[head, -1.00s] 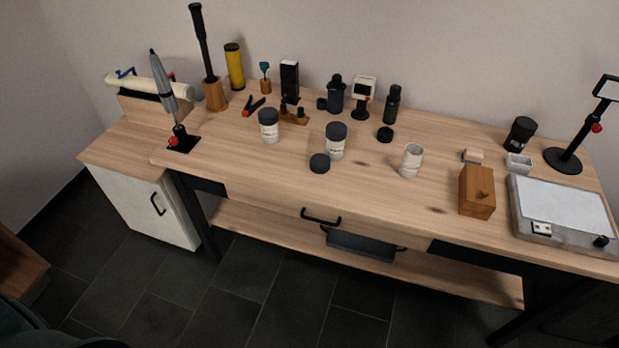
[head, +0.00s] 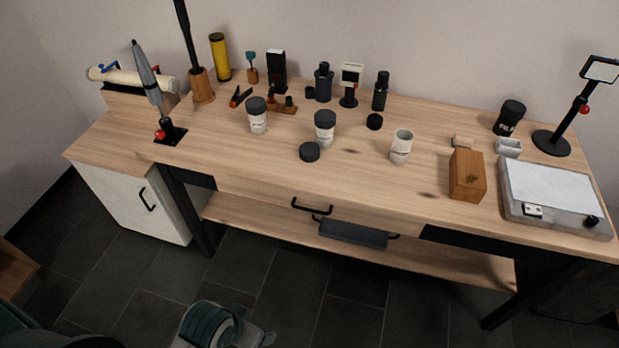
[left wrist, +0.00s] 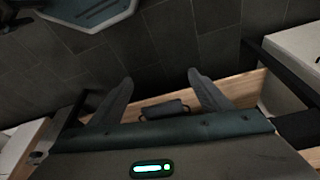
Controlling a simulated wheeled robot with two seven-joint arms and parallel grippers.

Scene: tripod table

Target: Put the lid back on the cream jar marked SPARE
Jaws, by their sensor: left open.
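Two pale jars with dark lids stand on the table: a left jar (head: 257,121) and a middle jar (head: 324,133). A third pale jar (head: 401,147) stands uncovered to their right. One loose dark lid (head: 309,152) lies in front of the middle jar. A smaller dark disc (head: 374,122) lies farther back, before a dark bottle. The markings are too small to read, so I cannot tell which jar is SPARE. My left gripper (left wrist: 160,78) is open and empty in the left wrist view, away from the jars. My right gripper is out of view.
A wooden box (head: 467,175) and a grey flat device (head: 555,195) stand at the right. Bottles and small tools line the back. A pen-like tool on a stand (head: 150,85) rises at the left. The front middle of the tabletop (head: 350,180) is clear.

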